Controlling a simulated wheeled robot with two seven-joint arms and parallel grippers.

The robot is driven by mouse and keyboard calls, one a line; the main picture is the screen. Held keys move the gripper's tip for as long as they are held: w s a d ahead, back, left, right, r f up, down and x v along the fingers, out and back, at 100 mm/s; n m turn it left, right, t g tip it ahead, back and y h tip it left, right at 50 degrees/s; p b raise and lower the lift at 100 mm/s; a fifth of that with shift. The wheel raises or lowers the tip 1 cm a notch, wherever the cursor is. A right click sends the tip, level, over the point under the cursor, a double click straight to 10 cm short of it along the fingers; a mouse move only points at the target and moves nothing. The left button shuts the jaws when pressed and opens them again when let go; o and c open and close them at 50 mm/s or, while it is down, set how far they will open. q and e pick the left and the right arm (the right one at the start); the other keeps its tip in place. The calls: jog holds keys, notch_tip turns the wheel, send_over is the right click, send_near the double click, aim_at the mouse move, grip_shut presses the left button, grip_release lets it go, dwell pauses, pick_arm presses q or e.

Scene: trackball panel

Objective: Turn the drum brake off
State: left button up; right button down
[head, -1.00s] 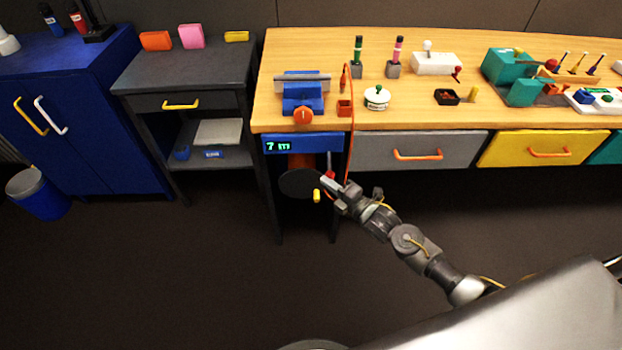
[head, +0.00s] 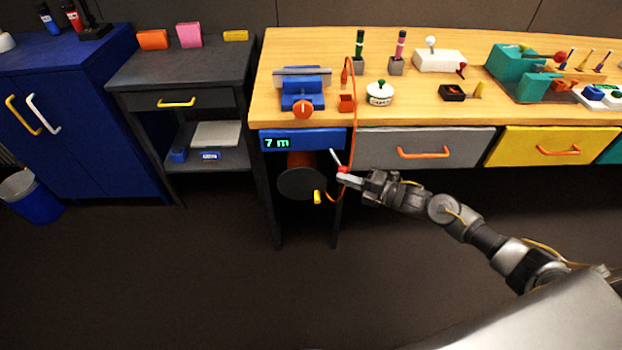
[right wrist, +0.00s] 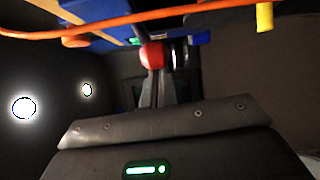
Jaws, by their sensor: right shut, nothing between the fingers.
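Under the left end of the bench, a blue panel (head: 275,142) shows "7 m" on its display. Below it hangs a drum with an orange core and a dark round flange (head: 300,184). A short lever with a pale rod and red knob (head: 343,170) is to the drum's right. My right gripper (head: 356,175) is shut and empty, its tips close to the knob. In the right wrist view, the red knob (right wrist: 152,55) is just beyond the fingers (right wrist: 158,92); I cannot tell whether they touch. My left gripper is not in view.
A grey drawer (head: 460,147) is to the right. The floor below is clear.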

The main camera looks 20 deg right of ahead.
dwell(0.4)
